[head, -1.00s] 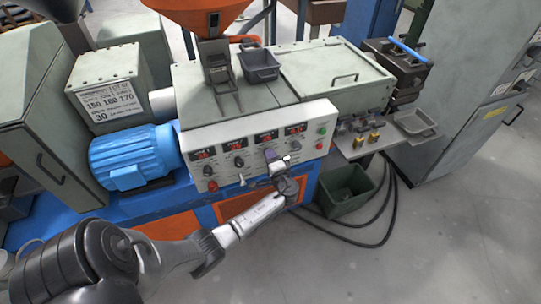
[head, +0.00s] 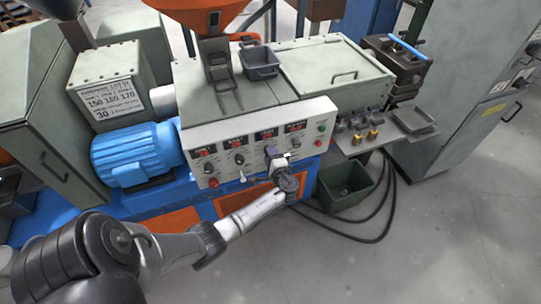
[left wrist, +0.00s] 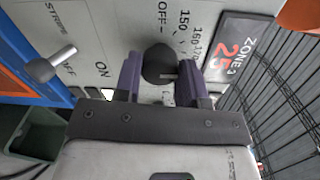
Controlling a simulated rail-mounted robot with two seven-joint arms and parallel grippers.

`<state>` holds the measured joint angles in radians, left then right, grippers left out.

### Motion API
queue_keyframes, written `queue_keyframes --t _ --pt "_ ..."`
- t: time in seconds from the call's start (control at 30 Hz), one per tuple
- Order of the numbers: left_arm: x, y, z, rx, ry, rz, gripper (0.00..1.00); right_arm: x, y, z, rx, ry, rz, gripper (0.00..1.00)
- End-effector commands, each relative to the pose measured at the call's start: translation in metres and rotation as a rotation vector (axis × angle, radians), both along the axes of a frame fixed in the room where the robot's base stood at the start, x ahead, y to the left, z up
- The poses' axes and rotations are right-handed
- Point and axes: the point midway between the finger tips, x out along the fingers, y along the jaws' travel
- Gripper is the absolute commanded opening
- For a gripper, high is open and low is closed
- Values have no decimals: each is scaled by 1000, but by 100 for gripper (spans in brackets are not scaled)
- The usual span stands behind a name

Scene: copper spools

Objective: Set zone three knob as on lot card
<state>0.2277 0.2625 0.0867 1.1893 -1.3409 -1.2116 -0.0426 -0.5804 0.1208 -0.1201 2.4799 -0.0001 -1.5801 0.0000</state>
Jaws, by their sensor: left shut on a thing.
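The zone 3 display (left wrist: 228,50) reads 25 in red. My left gripper (left wrist: 160,78) is shut on the knob, one purple finger on each side; in the head view it is at the panel (head: 272,152) and hides the knob. The lot card (head: 112,100) shows 150 160 170 and 30. My right gripper is not in view.
A metal toggle (left wrist: 50,65) sticks out at the left of the wrist view, near STRIPE and ON lettering. Other displays and knobs flank the gripper on the panel. A green bin (head: 345,185) and black cables stand on the floor to the right.

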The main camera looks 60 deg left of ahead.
Motion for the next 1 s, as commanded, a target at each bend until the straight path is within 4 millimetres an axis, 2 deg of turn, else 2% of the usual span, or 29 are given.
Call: queue_keyframes --t 0.03,0.07,0.3,0.53,0.67,0.77,1.0 --pt "0 0 -1 -1 0 -1 14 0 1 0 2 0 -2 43" --pt "0 0 -1 -1 0 -1 39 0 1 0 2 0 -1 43" --pt "0 0 0 -1 0 0 62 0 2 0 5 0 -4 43" --pt "0 0 0 -1 0 0 63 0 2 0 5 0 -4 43" --pt "-1 -7 0 -1 0 -1 63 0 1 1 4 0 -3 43" --pt "-4 -20 0 -3 -1 -3 63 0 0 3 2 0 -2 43" --pt "-12 -67 2 -4 1 -2 63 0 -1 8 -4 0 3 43"
